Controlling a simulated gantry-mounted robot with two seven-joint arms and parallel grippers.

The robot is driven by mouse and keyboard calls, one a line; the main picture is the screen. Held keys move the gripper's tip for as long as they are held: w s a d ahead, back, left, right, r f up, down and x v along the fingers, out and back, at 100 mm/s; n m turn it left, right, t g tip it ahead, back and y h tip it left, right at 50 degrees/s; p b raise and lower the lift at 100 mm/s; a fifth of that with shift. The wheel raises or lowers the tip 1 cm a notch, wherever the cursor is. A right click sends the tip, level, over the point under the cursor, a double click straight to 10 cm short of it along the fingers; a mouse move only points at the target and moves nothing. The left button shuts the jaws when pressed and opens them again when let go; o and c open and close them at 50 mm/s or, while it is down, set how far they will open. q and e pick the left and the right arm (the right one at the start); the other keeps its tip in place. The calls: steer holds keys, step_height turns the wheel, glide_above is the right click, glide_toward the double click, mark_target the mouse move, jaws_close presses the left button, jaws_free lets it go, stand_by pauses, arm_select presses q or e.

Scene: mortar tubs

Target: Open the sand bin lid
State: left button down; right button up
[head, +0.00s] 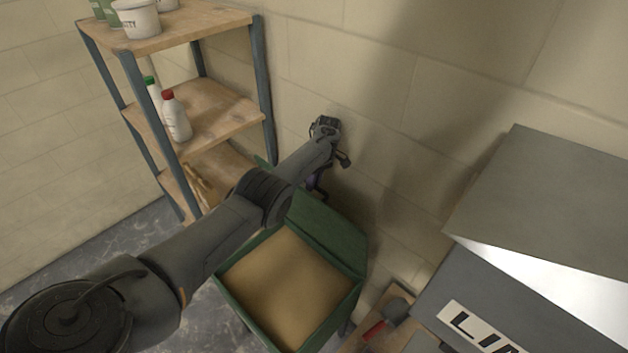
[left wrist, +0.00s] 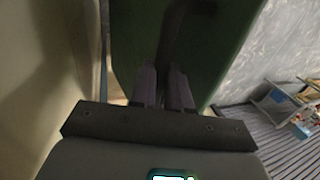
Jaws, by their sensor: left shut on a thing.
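The green sand bin (head: 243,312) stands below the wall, its top open and pale brown sand (head: 285,285) showing inside. Its green lid (head: 330,232) is raised at the back of the bin, tilted up toward the wall and partly hidden by my left arm. In the left wrist view the lid (left wrist: 225,45) fills the upper middle. My left gripper (head: 318,185) is at the lid's upper part, largely hidden behind its arm. In the left wrist view its fingers (left wrist: 163,88) are closed on a dark handle (left wrist: 182,30) on the lid. My right gripper is out of view.
A wooden shelf unit (head: 205,110) with bottles (head: 176,117) and tubs (head: 137,18) stands left of the bin. A grey box with a white label (head: 475,325) is at the right. The block wall is close behind the lid. A red-handled tool (head: 373,330) lies right of the bin.

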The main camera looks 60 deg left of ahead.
arm_select(q)
steer(key=shift+s+d+f, duration=0.1)
steer(key=shift+d+f, duration=0.05)
steer(key=shift+f, duration=0.15)
steer(key=c, duration=1.4)
jaws_free()
steer(key=shift+d, duration=0.1)
steer(key=o, duration=0.3)
steer(key=shift+s+d+f, duration=0.1)
steer(key=shift+d, duration=0.05)
steer(key=shift+a+r, duration=0.2)
steer(key=shift+r, duration=0.3)
steer(key=r, duration=0.1)
steer(key=r+p, duration=0.1)
steer(key=r, duration=0.1)
steer(key=d+r+p, duration=0.1)
steer(key=shift+w+d+r, duration=0.1)
steer(key=shift+w+r, duration=0.15)
steer(key=shift+w, duration=0.05)
steer(key=w+d+r+p, duration=0.2)
steer(key=d+r+p, duration=0.3)
steer(key=d, duration=0.5)
steer(key=shift+w+r+p, duration=0.3)
steer(key=shift+w+r, duration=0.05)
steer(key=shift+r, duration=0.1)
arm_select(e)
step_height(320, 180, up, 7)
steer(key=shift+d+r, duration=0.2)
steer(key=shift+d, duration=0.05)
